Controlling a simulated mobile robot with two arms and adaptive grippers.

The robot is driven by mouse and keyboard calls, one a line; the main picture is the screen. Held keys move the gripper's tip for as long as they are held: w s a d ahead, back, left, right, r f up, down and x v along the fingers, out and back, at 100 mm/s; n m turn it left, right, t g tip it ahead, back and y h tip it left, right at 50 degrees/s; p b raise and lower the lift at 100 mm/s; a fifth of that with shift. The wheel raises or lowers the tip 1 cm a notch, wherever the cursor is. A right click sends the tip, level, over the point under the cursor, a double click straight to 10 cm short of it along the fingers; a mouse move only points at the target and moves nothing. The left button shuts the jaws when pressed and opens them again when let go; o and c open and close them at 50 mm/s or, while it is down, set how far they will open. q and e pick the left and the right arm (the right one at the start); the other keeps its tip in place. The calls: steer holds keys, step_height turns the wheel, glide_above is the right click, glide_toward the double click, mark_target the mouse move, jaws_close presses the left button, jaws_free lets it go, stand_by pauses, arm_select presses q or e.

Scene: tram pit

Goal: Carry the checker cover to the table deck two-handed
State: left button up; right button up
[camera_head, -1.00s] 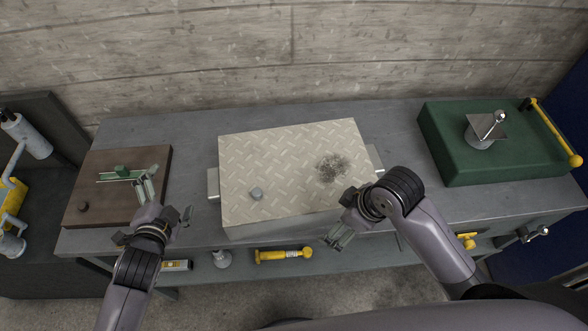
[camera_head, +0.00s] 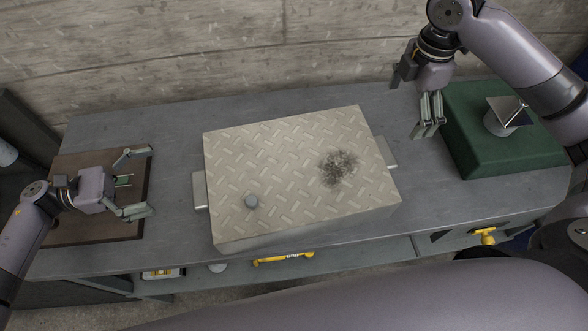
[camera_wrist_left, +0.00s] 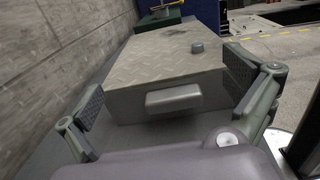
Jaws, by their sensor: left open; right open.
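The checker cover (camera_head: 290,165) is a pale, diamond-patterned box-like lid lying on the grey table deck (camera_head: 165,130). In the left wrist view that handle (camera_wrist_left: 173,98) shows between the spread fingers. My right gripper (camera_head: 429,131) is open and empty, pointing down to the right of the right handle, apart from it.
A brown board (camera_head: 80,235) lies under my left gripper at the table's left. A green case (camera_head: 475,150) with a grey fitting stands at the right, close to my right gripper. Yellow tools (camera_head: 283,258) lie below the deck. A concrete wall (camera_head: 200,50) stands behind.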

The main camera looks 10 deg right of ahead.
arm_select(q)
steer(key=shift+s+r, duration=0.1)
steer(key=shift+s, duration=0.1)
arm_select(e)
steer(key=shift+s, duration=0.2)
arm_select(q)
glide_toward(195, 189)
steer(key=d, duration=0.2)
steer(key=shift+d, duration=0.3)
arm_select(e)
glide_above(388, 147)
steer(key=f, duration=0.8)
steer(key=shift+s+a+f, duration=0.15)
steer(key=shift+s+f, duration=0.2)
steer(key=shift+s, duration=0.05)
arm_select(q)
steer(key=d, duration=0.7)
steer(key=shift+d, duration=0.2)
arm_select(e)
step_height(388, 147, down, 9)
steer(key=shift+w+r, duration=0.1)
steer(key=shift+r, duration=0.05)
arm_select(q)
steer(key=shift+c, duration=0.6)
arm_select(e)
steer(key=shift+c, duration=0.6)
